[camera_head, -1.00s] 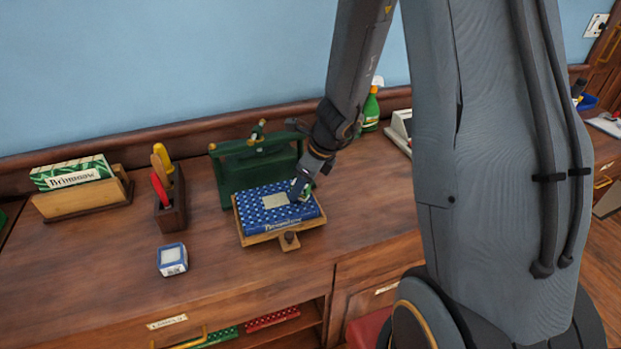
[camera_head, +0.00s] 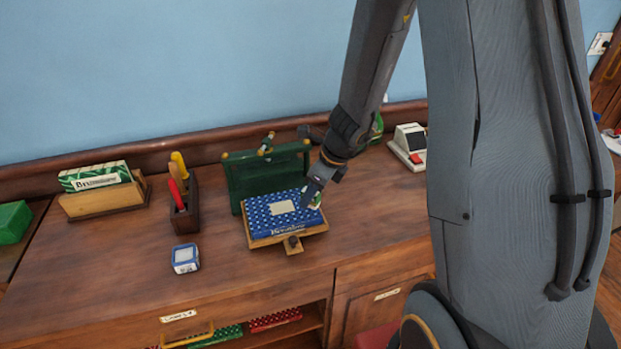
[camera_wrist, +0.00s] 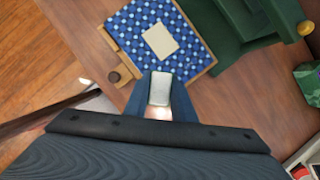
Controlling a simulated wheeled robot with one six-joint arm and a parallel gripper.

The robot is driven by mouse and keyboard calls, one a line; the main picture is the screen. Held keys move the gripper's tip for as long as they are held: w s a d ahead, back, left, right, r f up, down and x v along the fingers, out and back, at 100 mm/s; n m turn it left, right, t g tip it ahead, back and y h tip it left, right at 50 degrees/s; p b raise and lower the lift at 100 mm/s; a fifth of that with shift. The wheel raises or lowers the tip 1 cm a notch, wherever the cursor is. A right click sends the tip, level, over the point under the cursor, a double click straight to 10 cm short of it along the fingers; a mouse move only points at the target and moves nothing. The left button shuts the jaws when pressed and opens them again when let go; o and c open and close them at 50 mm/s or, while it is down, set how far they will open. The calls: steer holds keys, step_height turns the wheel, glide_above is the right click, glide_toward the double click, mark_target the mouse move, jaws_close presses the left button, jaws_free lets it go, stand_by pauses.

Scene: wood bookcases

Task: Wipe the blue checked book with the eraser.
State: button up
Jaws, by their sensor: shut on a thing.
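The blue checked book (camera_head: 268,217) lies flat on a wooden bed with a front knob (camera_head: 292,242), in front of a green press frame (camera_head: 265,172). A pale label is on its cover. In the wrist view the book (camera_wrist: 188,55) lies ahead of the fingers. My gripper (camera_head: 311,203) is at the book's right edge in the head view. It is shut on a small pale block, seemingly the eraser (camera_wrist: 160,86), which shows between the fingers in the wrist view. The block is close to the book's edge; whether it touches the cover I cannot tell.
To the left stand a holder with red and yellow handles (camera_head: 183,205), a blue and white box (camera_head: 185,259) and a wooden rack with a green and white box (camera_head: 95,178). A white device (camera_head: 408,145) is at right. The desk's front left is clear.

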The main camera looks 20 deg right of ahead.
steer(key=shift+r+p, duration=1.8)
steer(key=shift+r, duration=0.1)
steer(key=shift+w, duration=0.1)
